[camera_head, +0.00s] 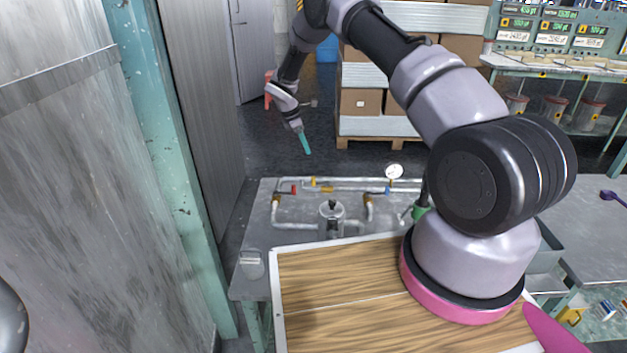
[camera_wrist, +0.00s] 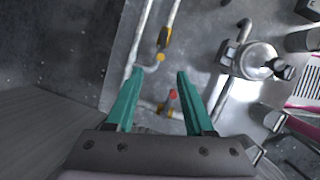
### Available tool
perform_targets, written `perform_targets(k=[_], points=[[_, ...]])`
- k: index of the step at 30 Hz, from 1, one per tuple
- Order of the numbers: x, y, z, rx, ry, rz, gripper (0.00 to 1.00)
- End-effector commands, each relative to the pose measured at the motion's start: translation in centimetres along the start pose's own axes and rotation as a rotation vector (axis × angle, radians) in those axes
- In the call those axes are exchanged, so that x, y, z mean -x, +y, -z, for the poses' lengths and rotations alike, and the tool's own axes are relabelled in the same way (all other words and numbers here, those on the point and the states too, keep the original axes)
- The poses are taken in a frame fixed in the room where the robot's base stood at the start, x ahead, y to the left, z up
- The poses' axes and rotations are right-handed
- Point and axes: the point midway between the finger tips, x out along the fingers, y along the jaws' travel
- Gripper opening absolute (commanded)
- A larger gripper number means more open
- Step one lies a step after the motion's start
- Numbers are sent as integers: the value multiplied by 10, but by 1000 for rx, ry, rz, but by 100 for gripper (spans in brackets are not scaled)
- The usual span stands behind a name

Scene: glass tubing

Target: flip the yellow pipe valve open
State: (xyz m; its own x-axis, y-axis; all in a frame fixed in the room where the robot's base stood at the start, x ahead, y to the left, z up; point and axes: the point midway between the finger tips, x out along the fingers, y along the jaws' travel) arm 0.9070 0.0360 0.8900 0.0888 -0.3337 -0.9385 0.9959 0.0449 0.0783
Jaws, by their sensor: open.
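The yellow pipe valve (camera_head: 327,189) sits on the thin pipe run along the back of the grey workbench; small yellow parts show on that run, and which one is its handle is hard to tell. In the wrist view, yellow valve parts (camera_wrist: 162,36) show beyond the fingertips. My gripper (camera_head: 304,143) hangs above the bench's back left edge, teal fingers pointing down. In the wrist view my gripper (camera_wrist: 159,74) is open and empty, apart from the valve. A red valve handle (camera_wrist: 173,95) appears between the fingers.
A round gauge (camera_head: 394,171) stands at the right end of the back pipe, near a blue valve handle (camera_head: 388,190). A grey pipe fitting (camera_head: 332,212) stands in front. A wooden board (camera_head: 340,290) lies nearer me. A wall and teal post (camera_head: 160,120) bound the left.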

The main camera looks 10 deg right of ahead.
Motion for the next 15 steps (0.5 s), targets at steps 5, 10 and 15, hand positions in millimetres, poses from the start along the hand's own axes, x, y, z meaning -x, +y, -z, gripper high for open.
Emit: perform_targets(k=[5,10,15], points=[[-52,-5,25,129,-33,15,53],[-69,-7,31,171,-43,18,53],[-89,-8,30,172,-44,21,53]])
